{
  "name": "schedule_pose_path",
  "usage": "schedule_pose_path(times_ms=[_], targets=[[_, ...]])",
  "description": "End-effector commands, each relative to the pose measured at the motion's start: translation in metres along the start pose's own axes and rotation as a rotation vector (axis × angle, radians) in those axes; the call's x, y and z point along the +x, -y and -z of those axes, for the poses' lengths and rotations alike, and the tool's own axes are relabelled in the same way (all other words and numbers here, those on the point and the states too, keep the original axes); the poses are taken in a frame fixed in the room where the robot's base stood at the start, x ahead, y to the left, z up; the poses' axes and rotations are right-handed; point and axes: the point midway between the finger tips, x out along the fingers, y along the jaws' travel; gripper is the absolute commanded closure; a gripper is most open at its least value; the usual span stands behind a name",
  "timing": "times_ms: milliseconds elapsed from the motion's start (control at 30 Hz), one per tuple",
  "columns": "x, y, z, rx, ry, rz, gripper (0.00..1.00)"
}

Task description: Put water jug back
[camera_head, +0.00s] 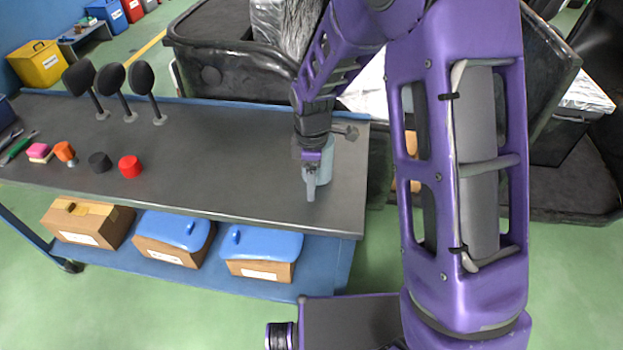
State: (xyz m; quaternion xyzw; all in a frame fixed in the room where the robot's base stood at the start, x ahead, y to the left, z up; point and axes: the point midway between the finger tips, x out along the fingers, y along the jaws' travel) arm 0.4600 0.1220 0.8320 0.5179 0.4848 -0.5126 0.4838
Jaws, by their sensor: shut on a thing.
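The water jug (324,173) is a pale grey-blue vessel near the right end of the dark workbench top (230,165). My gripper (311,172) comes down from above and is shut on the jug at its near-left side. The jug looks upright. My gripper and wrist hide part of it. I cannot tell whether its base touches the bench top.
Several small items, including a red cylinder (130,166) and a black one (99,162), lie at the bench's left. Black round-headed stands (112,80) rise at the back. Boxes (265,255) fill the lower shelf. Black bins (225,68) stand behind. The bench middle is clear.

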Motion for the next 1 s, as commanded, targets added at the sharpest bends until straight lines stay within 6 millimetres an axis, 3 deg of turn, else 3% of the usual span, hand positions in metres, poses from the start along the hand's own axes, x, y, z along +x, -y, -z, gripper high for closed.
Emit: schedule_pose_path(times_ms=[167,200,300,667,1000], targets=[[0.003,0.0,0.0,0.0,0.0,0.0,1.0],[0.003,0.0,0.0,0.0,0.0,0.0,0.19],[0.003,0.0,0.0,0.0,0.0,0.0,0.01],[-0.007,-0.001,0.0,0.001,-0.001,-0.001,0.0],[-0.076,-0.001,0.0,0.001,-0.002,-0.004,0.0]])
